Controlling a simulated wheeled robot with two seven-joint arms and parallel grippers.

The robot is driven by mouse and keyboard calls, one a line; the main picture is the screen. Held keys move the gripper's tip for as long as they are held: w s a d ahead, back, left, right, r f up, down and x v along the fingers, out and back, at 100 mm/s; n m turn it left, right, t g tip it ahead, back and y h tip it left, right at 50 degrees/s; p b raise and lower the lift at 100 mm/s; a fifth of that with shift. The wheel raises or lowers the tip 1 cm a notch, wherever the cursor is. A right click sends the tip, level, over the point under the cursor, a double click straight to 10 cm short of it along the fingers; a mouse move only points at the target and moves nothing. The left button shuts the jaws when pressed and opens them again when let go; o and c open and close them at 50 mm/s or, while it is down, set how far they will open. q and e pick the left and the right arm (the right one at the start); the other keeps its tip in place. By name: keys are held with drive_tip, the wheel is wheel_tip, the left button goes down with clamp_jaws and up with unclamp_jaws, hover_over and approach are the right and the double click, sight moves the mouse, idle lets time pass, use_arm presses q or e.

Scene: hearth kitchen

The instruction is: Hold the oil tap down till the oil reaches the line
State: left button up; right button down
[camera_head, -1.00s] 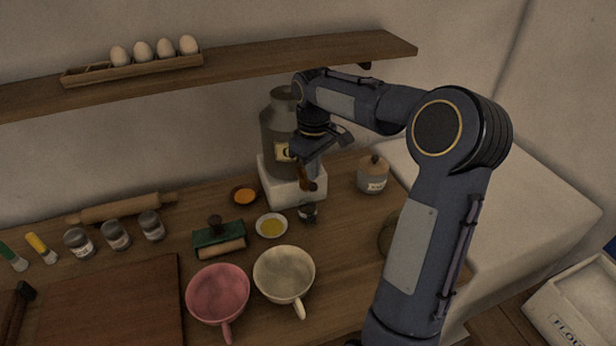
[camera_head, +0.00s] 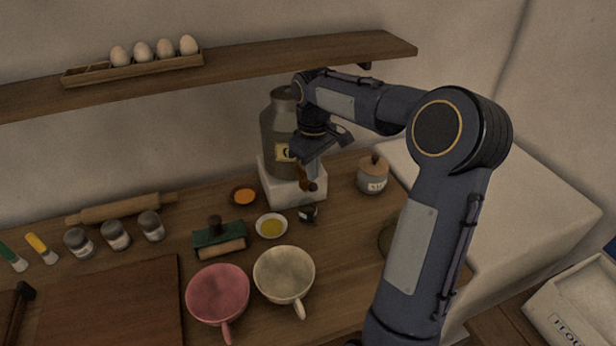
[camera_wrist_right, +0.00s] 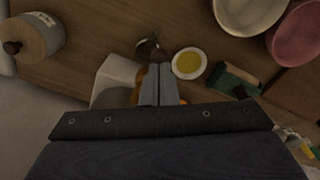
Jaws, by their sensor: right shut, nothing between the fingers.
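A grey oil can (camera_head: 281,130) with a pale label stands on a white block (camera_head: 292,190) at the back of the counter. Its brown tap (camera_head: 308,186) points out over the counter; it also shows in the right wrist view (camera_wrist_right: 159,54). A small glass vessel (camera_head: 309,213) stands below the tap, and it shows partly in the right wrist view (camera_wrist_right: 146,46). Its oil level and line are too small to tell. My right gripper (camera_head: 311,178) is shut and empty, its fingertips right at the tap; whether they press it I cannot tell. My left gripper is out of view.
A saucer of yellow liquid (camera_head: 271,226) and an orange-filled dish (camera_head: 244,196) are left of the vessel. A cream cup (camera_head: 284,272) and pink cup (camera_head: 217,291) stand in front. A lidded jar (camera_head: 372,176) stands right. The shelf (camera_head: 240,70) runs above the can.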

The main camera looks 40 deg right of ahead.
sight(313, 184)
drive_tip(key=shift+f, duration=0.15)
idle(0.3)
drive_tip(key=shift+f+b, duration=1.35)
drive_tip(key=shift+f, duration=0.65)
drive_tip(key=shift+r, duration=0.1)
idle(1.0)
wheel_tip(313, 184, up, 7)
drive_tip(key=p, duration=0.6)
drive_tip(key=shift+r+p, duration=0.2)
drive_tip(key=shift+p, duration=0.2)
drive_tip(key=shift+f, duration=0.2)
idle(0.3)
